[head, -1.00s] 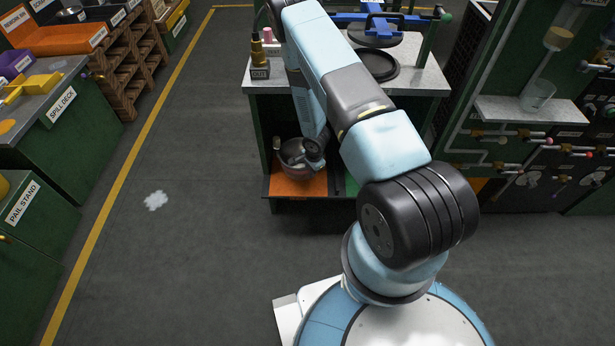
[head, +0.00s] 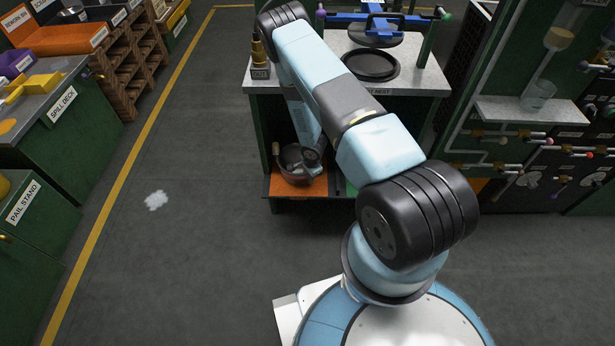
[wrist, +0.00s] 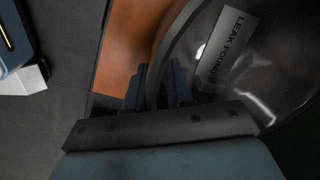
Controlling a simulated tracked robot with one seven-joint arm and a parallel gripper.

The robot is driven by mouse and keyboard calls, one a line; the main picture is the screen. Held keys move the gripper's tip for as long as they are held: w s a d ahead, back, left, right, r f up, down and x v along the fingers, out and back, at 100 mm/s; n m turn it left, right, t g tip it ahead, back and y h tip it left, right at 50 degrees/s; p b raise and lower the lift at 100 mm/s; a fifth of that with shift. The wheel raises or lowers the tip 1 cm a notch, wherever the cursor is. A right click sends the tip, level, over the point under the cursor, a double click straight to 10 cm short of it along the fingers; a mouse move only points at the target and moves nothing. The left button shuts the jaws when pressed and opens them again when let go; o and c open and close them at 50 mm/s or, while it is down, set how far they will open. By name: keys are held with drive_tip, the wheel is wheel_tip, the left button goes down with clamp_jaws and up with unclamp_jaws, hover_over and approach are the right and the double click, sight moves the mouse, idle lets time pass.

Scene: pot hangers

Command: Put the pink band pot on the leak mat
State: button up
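A dark, round pot (head: 287,173) sits low inside the bench, at the orange mat on its lower shelf. The wrist view shows the inside of the pot (wrist: 265,75) and a tag reading LEAK FOUND. No pink band shows from here. My gripper (wrist: 158,85) has one finger outside and one inside the pot wall, with little gap, and looks shut on it. The orange mat (head: 315,188) shows beside and below the pot, also in the wrist view (wrist: 125,45). I cannot tell whether the pot's base touches it, and I can read no mat label.
The bench top (head: 415,77) is above, with a round black plate (head: 371,64), a blue frame and a bottle by an OUT sign. A green strip lies right of the orange mat, partly behind my arm. Open floor (head: 180,250) lies to the left.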

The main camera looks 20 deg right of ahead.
drive_tip(key=o, duration=0.3)
drive_tip(key=shift+o, duration=0.2)
drive_tip(key=shift+r, duration=0.15)
wheel_tip(320, 180, up, 12)
drive_tip(key=s, duration=0.1)
drive_tip(key=shift+s+d, duration=0.3)
idle(0.4)
